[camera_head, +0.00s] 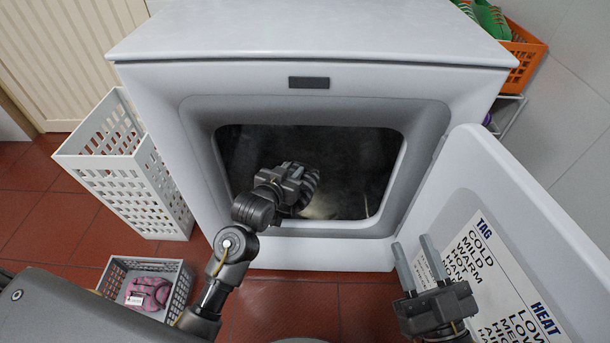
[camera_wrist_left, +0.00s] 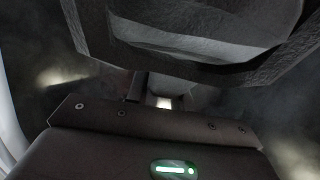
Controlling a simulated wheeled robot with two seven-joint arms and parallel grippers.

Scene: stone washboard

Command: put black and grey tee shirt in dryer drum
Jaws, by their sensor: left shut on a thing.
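The dryer drum (camera_head: 362,150) is dark inside its open front. My left gripper (camera_head: 298,178) reaches through the opening, above its lower lip. It is shut on the black and grey tee shirt (camera_head: 311,185), which appears as a small dark bundle mostly hidden by the gripper. In the left wrist view the shirt (camera_wrist_left: 205,25) shows as grey and dark cloth at the top, with the drum wall (camera_wrist_left: 40,85) around it. My right gripper (camera_head: 413,243) is open and empty, in front of the open dryer door (camera_head: 500,200).
The door stands swung open to the right, with a printed label. A tall white basket (camera_head: 135,180) stands left of the dryer. A small grey basket (camera_head: 180,290) on the floor holds a pink item (camera_head: 148,293). An orange crate (camera_head: 525,55) with green shoes (camera_head: 490,18) is at the back right.

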